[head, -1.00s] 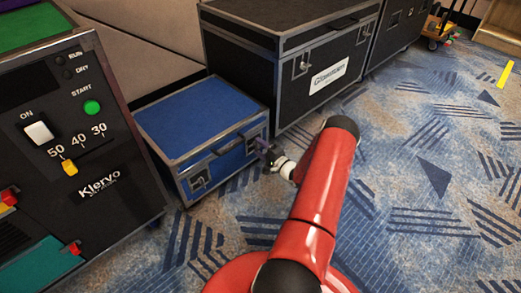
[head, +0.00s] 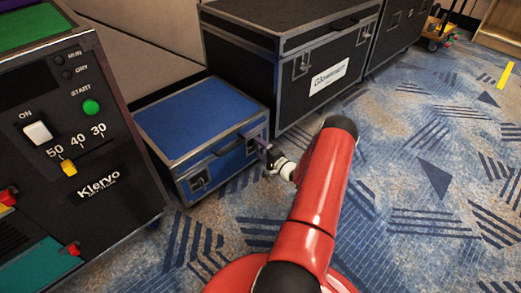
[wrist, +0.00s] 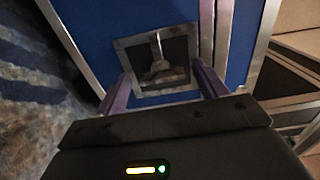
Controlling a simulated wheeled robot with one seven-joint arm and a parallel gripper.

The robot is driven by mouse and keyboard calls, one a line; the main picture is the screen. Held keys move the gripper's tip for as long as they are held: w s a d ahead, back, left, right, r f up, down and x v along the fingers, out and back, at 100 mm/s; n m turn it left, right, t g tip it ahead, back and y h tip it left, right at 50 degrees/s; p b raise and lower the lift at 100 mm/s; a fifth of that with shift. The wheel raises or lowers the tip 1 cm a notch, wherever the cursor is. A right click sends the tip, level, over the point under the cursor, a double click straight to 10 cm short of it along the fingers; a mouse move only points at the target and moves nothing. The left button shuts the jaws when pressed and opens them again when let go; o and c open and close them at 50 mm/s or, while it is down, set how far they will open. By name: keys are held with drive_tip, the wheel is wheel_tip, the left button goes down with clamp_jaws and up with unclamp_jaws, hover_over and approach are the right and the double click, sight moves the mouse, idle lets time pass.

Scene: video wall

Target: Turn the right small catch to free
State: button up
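The blue case (head: 195,112) with grey metal edges stands on the carpet in the head view. Its left small catch (head: 199,180) sits in a dark plate on the front. The right small catch is mostly hidden behind my gripper (head: 266,152) in the head view. In the wrist view the right catch (wrist: 160,68) is a grey twist piece in a dark recessed plate with a metal frame. My gripper (wrist: 163,85) is open, with its purple fingers apart on either side of the catch plate. I cannot tell whether they touch anything.
A black control cabinet (head: 110,186) with a green button stands left of the blue case. A large black flight case (head: 290,70) stands close behind it on the right. Patterned carpet (head: 420,160) lies open to the right.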

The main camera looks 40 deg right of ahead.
drive_tip(key=s+p, duration=0.1)
drive_tip(key=s, duration=0.6)
drive_tip(key=shift+s+d, duration=0.3)
drive_tip(key=shift+s, duration=0.1)
idle(0.4)
